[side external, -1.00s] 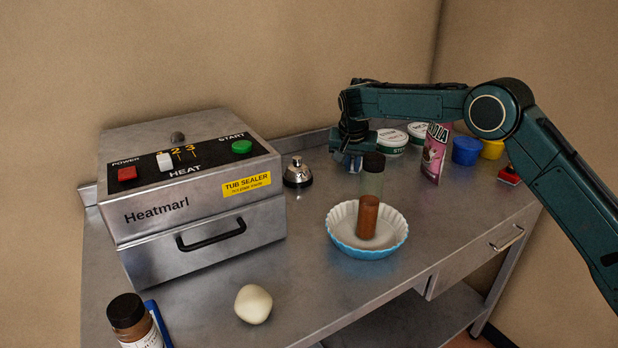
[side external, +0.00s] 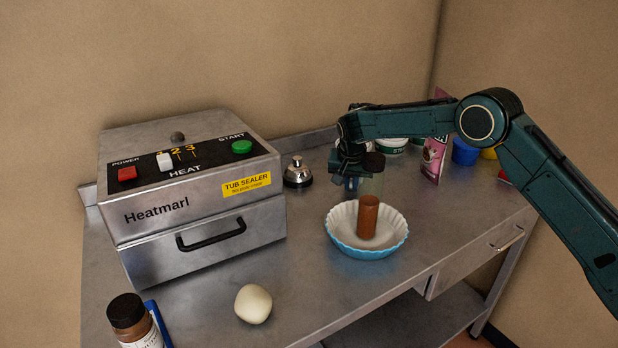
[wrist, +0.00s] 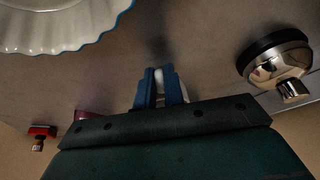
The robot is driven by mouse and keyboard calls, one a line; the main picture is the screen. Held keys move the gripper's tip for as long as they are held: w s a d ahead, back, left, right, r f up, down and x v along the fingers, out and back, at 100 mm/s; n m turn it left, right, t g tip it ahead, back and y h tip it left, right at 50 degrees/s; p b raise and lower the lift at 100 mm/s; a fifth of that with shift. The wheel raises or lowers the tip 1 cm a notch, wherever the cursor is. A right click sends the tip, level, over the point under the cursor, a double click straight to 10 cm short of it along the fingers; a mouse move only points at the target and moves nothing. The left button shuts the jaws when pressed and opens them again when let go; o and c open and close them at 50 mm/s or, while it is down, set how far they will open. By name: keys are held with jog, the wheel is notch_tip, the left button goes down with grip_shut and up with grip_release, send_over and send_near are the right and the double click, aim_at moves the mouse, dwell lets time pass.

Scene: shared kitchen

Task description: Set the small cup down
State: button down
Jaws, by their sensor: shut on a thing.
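My gripper (side external: 350,183) is low over the steel table, behind the bowl and the tall jar. In the wrist view its two blue fingers (wrist: 159,90) are closed on a small pale thing (wrist: 159,78), of which only a sliver shows between them. I take it to be the small cup, but its shape is mostly hidden. In the side view the gripper and the jar hide it, and I cannot tell whether it touches the table.
A white, blue-rimmed fluted bowl (side external: 340,238) holds a tall dark-lidded jar (side external: 368,215), close in front of my gripper. A metal bell (side external: 297,173) stands left, beside the tub sealer (side external: 200,215). Tubs, a pink packet (side external: 433,160) and a blue cup (side external: 465,151) stand right.

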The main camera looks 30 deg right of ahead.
jog(key=shift+f, duration=0.15)
jog(key=c, duration=1.5)
grip_release()
jog(key=v, duration=1.2)
jog(key=shift+r, duration=0.2)
